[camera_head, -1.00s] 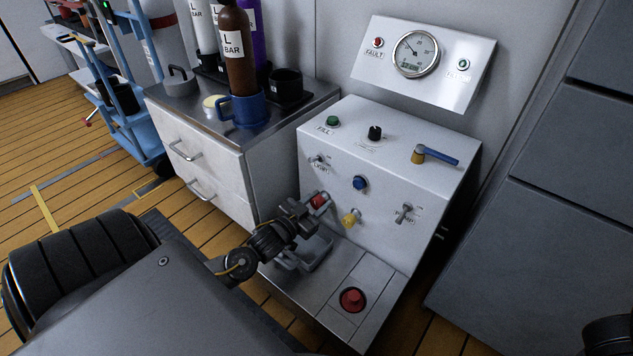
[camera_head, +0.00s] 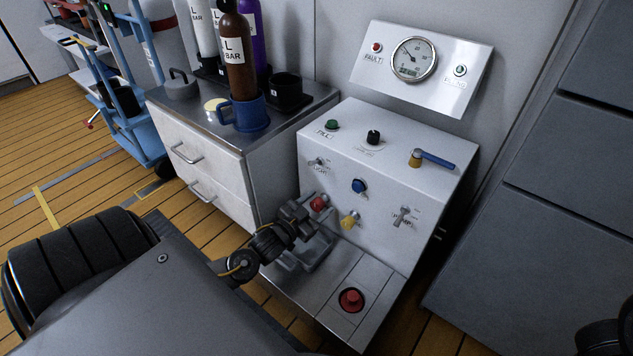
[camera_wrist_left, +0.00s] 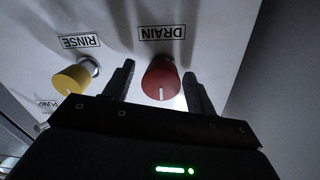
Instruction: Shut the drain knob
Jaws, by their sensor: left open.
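The red drain knob (camera_head: 319,203) is on the front face of the white panel box, low on its left side. In the left wrist view the red knob (camera_wrist_left: 160,77) is under the word DRAIN, its white mark pointing toward the bottom of the picture. My left gripper (camera_head: 308,207) is at the knob. In the left wrist view, my left gripper's (camera_wrist_left: 159,80) two dark fingers stand open on either side of the knob, with a gap visible at the left finger. Whether the right finger touches it is unclear.
The yellow rinse knob (camera_head: 350,220) is close to the right of the drain knob. A grey tray (camera_head: 316,252) lies below, and a red button (camera_head: 351,300) is on the lower ledge.

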